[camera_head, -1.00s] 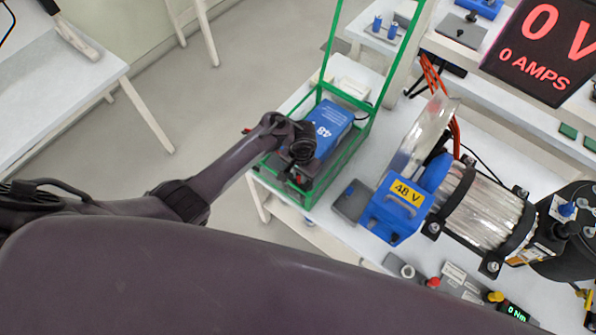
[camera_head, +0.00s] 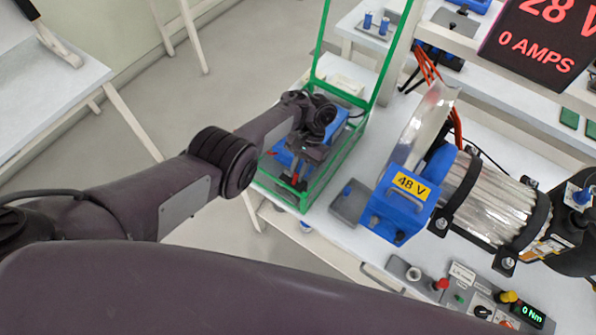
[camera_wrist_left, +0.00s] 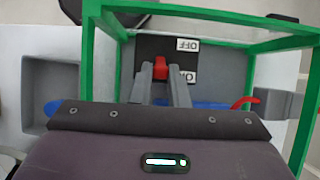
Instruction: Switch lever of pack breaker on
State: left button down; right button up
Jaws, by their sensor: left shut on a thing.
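The pack breaker (camera_wrist_left: 145,48) is a dark plate inside the green frame (camera_wrist_left: 103,85), with OFF and ON labels upside down in the left wrist view. Its red lever (camera_wrist_left: 160,66) stands between the grey fingertips of my left gripper (camera_wrist_left: 160,75), which is shut on it. The fingers partly cover the lever, so I cannot tell its exact setting. In the head view my left gripper (camera_head: 299,168) reaches down into the green frame (camera_head: 326,184), over the blue battery pack (camera_head: 337,124), and hides the lever. My right gripper is not in view.
A red display (camera_head: 545,45) reads 28 V and 0 AMPS. A blue 48 V box (camera_head: 400,208) and a winding drum (camera_head: 487,205) stand right of the frame. Green bars surround my left gripper closely. Open floor lies left of the bench.

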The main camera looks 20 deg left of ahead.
pick_arm(q)
jog(key=c, duration=1.4)
grip_release()
jog(key=shift+w, duration=0.1)
jog(key=shift+v, duration=3.9)
jog(key=shift+f, duration=0.1)
